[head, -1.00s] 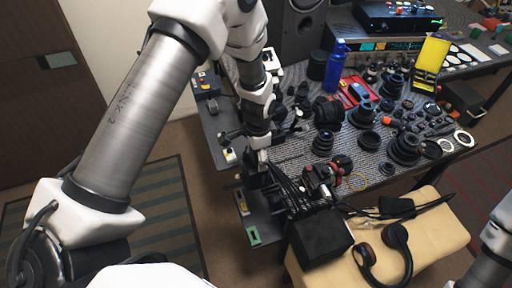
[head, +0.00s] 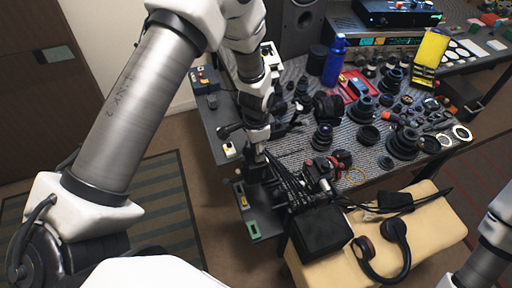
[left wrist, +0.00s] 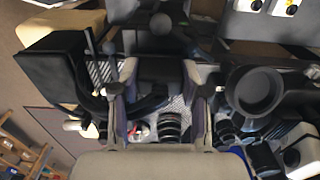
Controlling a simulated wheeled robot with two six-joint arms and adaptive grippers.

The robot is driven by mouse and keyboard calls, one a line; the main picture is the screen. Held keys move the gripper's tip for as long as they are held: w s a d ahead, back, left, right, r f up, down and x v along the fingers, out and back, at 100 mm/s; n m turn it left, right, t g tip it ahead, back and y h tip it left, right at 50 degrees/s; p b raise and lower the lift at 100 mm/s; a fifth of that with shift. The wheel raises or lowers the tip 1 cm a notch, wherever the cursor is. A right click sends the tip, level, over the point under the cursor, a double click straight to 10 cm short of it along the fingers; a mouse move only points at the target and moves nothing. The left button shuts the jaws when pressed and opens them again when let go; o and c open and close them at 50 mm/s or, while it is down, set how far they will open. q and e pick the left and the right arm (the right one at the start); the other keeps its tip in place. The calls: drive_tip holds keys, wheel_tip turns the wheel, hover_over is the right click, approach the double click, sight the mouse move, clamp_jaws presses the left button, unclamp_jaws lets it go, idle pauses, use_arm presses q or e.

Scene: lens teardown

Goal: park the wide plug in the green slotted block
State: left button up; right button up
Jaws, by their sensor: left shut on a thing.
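My left gripper (head: 260,168) points down over the dark side shelf at the near left corner of the bench. In the left wrist view its two fingers (left wrist: 158,78) stand apart and are shut on a dark, wide piece (left wrist: 155,70), which fits the wide plug. In the head view this piece is mostly hidden by the gripper and nearby cables. A green block (head: 253,229) sits at the near end of the shelf, a little below the gripper in the picture; its slot is too small to make out. My right gripper is out of frame.
A black box (head: 321,232) stands close to the right of the shelf, with cables and a red-and-black device (head: 322,174) behind it. Headphones (head: 393,231) lie on a tan cushion (head: 440,236). Lens parts crowd the ribbed bench mat (head: 292,152). A blue bottle (head: 334,62) stands farther back.

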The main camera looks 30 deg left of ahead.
use_arm(q)
drive_tip(key=shift+r+p, duration=0.65)
drive_tip(key=shift+r, duration=0.2)
drive_tip(key=shift+r+p, duration=1.8)
drive_tip(key=shift+r, duration=0.3)
